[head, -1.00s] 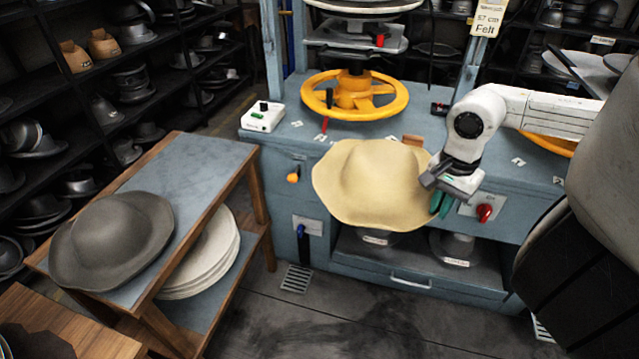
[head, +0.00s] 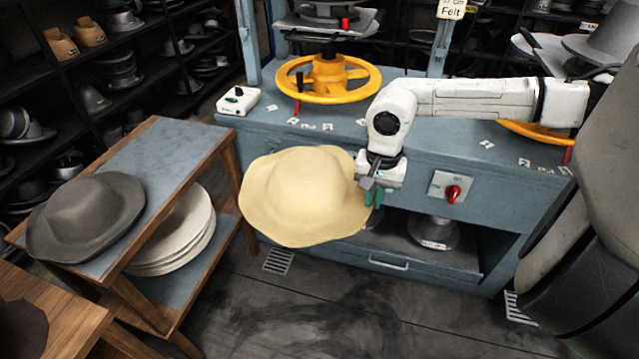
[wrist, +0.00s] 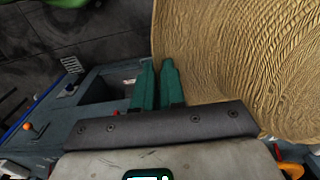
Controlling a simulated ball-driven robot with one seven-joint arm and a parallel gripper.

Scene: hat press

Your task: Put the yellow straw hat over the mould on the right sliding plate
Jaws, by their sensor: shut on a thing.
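The yellow straw hat (head: 303,195) is in the air in front of the blue machine in the head view, crown up and brim spread. My gripper (head: 374,195) is shut on the right edge of its brim. In the wrist view the green fingers (wrist: 158,88) are close together beside the woven straw of the hat (wrist: 235,50); the exact pinch on the brim is hard to see there. The right sliding plate and its mould cannot be made out for certain; a grey plate with a grey mould shape (head: 610,40) shows at the upper right, partly cut off.
A blue machine cabinet (head: 445,220) with a yellow handwheel (head: 328,78) and red knob (head: 453,194) stands behind the hat. A grey hat (head: 85,215) lies on the wooden-framed table (head: 165,160) at left. Dark floor in front is clear.

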